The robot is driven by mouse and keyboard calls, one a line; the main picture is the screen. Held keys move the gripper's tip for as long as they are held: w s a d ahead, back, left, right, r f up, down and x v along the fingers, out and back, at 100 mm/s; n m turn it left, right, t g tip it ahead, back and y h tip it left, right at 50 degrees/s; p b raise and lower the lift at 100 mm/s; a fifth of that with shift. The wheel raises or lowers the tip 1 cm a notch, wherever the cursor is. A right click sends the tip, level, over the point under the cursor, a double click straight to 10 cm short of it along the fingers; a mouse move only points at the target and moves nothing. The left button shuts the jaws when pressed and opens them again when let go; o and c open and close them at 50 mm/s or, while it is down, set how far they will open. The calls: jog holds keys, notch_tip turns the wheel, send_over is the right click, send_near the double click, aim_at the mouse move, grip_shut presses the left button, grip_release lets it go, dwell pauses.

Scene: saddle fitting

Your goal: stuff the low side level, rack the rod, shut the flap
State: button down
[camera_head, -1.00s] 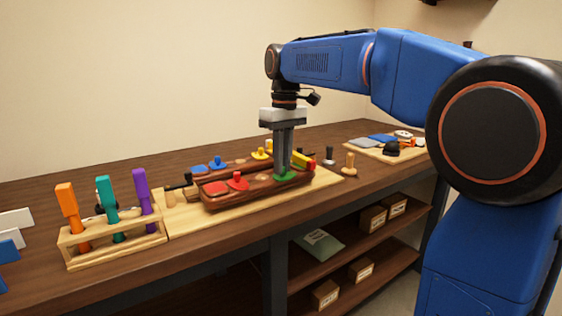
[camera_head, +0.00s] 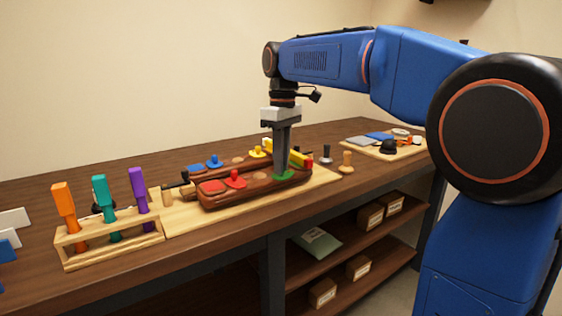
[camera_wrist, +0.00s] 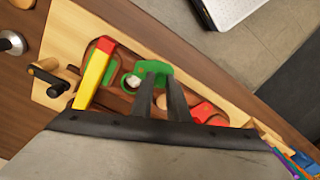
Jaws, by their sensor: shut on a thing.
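A brown saddle-like form lies on the wooden board (camera_head: 190,217). Its near panel (camera_head: 250,196) carries a red knobbed piece (camera_head: 235,180) and a green knobbed flap (camera_head: 284,177). My gripper (camera_head: 282,170) points down at the green flap and is shut on it. The wrist view shows the fingers (camera_wrist: 163,78) over the green flap (camera_wrist: 155,70), with a white patch (camera_wrist: 132,80) beside it. A yellow bar with a red end (camera_head: 300,156) lies across the right end. Rods with orange, teal and purple handles (camera_head: 138,185) stand in a wooden rack (camera_head: 110,250) at left.
Small pegs (camera_head: 346,163) stand right of the board. A second board (camera_head: 400,152) with a dark object and pads lies at the back right. Boxes (camera_head: 370,217) are on the lower shelf.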

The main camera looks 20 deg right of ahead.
aim_at(284, 174)
jog(key=c, duration=1.7)
grip_release()
jog(key=r, duration=1.7)
jog(key=shift+w+d+r, duration=0.2)
jog(key=shift+w+d, duration=0.05)
jog(key=shift+d, duration=0.1)
jog(key=shift+s, duration=0.1)
